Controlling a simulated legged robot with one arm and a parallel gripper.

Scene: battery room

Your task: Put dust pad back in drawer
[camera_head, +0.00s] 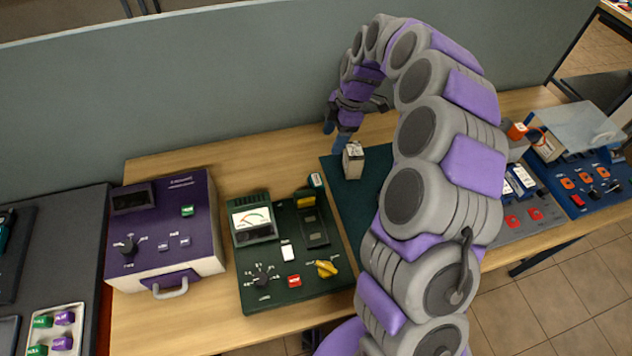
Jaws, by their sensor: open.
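My gripper (337,135) is at the end of the curved purple-and-grey arm, near the back of the wooden table. Its blue fingertips are open and look empty. A small pale block (353,163) with a dark-marked top stands on the dark green mat (347,193), just below and right of the fingertips. I cannot tell whether it is the dust pad, or whether a fingertip touches it. A purple unit (150,212) at the left has a front drawer with a grey handle (171,290); the drawer looks shut. No other thing is clearly the dust pad.
A green meter panel (265,225) with knobs lies between the purple unit and the mat. Grey and blue panels (580,185) stand at the right, partly behind my arm. A grey partition (200,90) closes off the table's back. A tray of coloured blocks (55,310) is lower left.

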